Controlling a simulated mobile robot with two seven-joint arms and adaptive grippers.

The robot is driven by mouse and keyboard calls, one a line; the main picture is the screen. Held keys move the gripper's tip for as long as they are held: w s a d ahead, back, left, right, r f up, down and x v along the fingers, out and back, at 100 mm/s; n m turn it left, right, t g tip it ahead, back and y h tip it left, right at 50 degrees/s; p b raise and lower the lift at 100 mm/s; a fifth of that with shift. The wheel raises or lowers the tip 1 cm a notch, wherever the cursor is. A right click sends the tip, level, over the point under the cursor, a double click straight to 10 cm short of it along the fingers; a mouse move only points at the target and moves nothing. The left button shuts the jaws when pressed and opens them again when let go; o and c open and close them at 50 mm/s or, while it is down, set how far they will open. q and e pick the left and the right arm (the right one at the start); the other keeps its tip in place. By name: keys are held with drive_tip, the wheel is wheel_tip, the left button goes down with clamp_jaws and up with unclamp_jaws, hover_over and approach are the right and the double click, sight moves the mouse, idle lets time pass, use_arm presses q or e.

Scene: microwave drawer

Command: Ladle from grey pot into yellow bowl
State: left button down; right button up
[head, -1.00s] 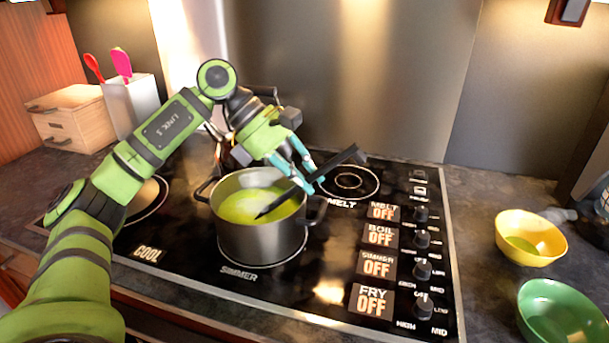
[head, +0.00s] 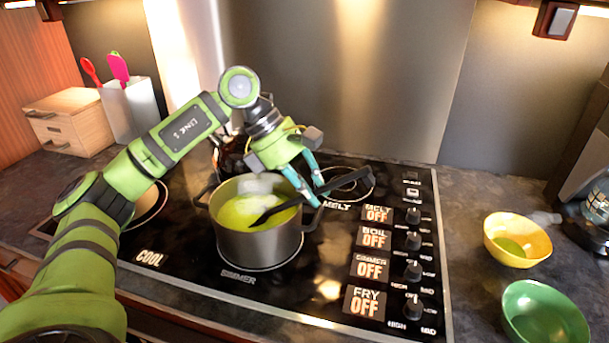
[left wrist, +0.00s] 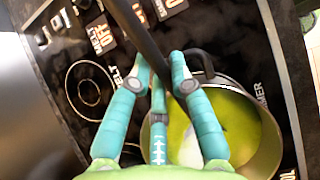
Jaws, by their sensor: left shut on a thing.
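The grey pot (head: 262,243) stands on the stove and holds yellow-green soup (head: 238,212). It also shows in the left wrist view (left wrist: 268,140). My left gripper (head: 312,197) is at the pot's right rim, its teal fingers shut on the black ladle's handle (head: 340,181). The ladle slants down to the left into the pot, and its lower end is at the soup, its bowl not clearly seen. The yellow bowl (head: 532,246) stands on the counter at the right, with a little green liquid (head: 508,246) in it. My right gripper is not in view.
A green bowl (head: 545,315) stands in front of the yellow bowl. Stove knobs (head: 413,271) and labels lie between pot and bowls. A white utensil holder (head: 130,110) and a wooden drawer box (head: 72,122) stand at the back left.

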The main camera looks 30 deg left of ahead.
use_arm(q)
drive_tip(key=shift+y, duration=0.4)
drive_tip(key=shift+w+d+r+p, duration=0.1)
drive_tip(key=shift+r+p, duration=1.5)
drive_tip(key=shift+p, duration=0.2)
drive_tip(key=shift+d+r+p, duration=0.1)
drive_tip(key=shift+r+p, duration=1.45)
drive_tip(key=shift+p, duration=0.25)
drive_tip(key=shift+w+d+f+g+y+p, duration=0.15)
drive_tip(key=shift+d+f+g+y+p, duration=0.2)
drive_tip(key=shift+y+p, duration=0.7)
drive_tip(key=shift+w+d+f+g+y+p, duration=0.1)
drive_tip(key=shift+d+g+y+p, duration=0.3)
drive_tip(key=shift+p, duration=1.05)
drive_tip(key=shift+w+d+y+p, duration=0.15)
drive_tip(key=shift+d+y+p, duration=0.4)
drive_tip(key=shift+y+p, duration=0.45)
drive_tip(key=shift+w+d+f+g+y, duration=0.1)
drive_tip(key=shift+d+f+g+y, duration=0.2)
drive_tip(key=shift+y, duration=0.35)
